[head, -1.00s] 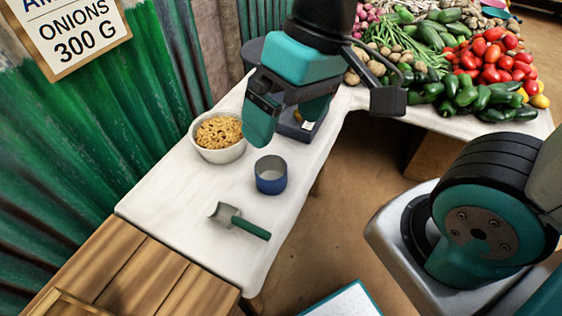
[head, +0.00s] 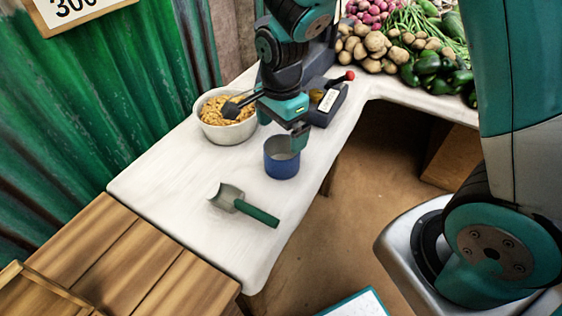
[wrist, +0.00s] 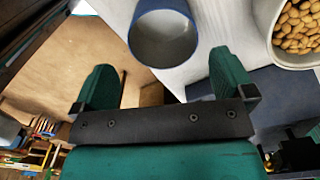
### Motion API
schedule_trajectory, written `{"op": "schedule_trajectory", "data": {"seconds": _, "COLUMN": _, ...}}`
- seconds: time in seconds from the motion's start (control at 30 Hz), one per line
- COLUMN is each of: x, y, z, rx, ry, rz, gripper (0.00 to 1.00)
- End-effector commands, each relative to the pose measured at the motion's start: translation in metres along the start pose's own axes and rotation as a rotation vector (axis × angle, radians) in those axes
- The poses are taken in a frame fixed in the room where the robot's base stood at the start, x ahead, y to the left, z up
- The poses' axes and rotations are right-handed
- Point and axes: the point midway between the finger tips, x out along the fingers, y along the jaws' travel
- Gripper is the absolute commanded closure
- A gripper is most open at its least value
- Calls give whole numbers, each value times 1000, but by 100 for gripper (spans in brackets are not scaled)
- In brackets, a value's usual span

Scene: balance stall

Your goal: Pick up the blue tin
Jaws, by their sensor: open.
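The blue tin (head: 282,163) stands upright on the white table. It is open at the top, and no contents show inside. My gripper (head: 291,132) is just behind and above the tin in the head view, and one finger overlaps the tin's rim there. In the wrist view my gripper (wrist: 163,72) has its two green fingers wide apart with nothing between them. The tin (wrist: 163,50) shows there just beyond the fingertips, roughly centred between them. Whether a finger touches the tin I cannot tell.
A bowl of yellowish food (head: 224,132) stands left of my gripper. A green-handled scoop (head: 245,206) lies in front of the tin. A dark scale (head: 325,104) is behind it. The white table's (head: 165,185) left part is clear. Vegetables lie at the back.

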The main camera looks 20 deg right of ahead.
Motion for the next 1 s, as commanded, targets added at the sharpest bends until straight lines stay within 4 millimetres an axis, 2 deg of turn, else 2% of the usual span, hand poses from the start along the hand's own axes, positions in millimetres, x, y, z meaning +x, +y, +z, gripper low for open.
{"op": "schedule_trajectory", "data": {"seconds": 0.03, "x": 14, "y": 1, "z": 0, "rx": -1, "ry": 0, "rz": 5, "gripper": 0}}
{"op": "schedule_trajectory", "data": {"seconds": 0.1, "x": 26, "y": 1, "z": 0, "rx": -2, "ry": 0, "rz": 4, "gripper": 0}}
{"op": "schedule_trajectory", "data": {"seconds": 0.37, "x": 46, "y": 0, "z": 0, "rx": -3, "ry": -1, "rz": 0, "gripper": 0}}
{"op": "schedule_trajectory", "data": {"seconds": 0.63, "x": 86, "y": -2, "z": -3, "rx": -4, "ry": -1, "rz": 3, "gripper": 0}}
{"op": "schedule_trajectory", "data": {"seconds": 0.77, "x": 94, "y": -2, "z": -3, "rx": -4, "ry": -1, "rz": 0, "gripper": 0}}
{"op": "schedule_trajectory", "data": {"seconds": 0.97, "x": 95, "y": -2, "z": -3, "rx": -3, "ry": -1, "rz": -1, "gripper": 0}}
{"op": "schedule_trajectory", "data": {"seconds": 1.0, "x": 95, "y": -2, "z": -3, "rx": -3, "ry": -1, "rz": -1, "gripper": 5}}
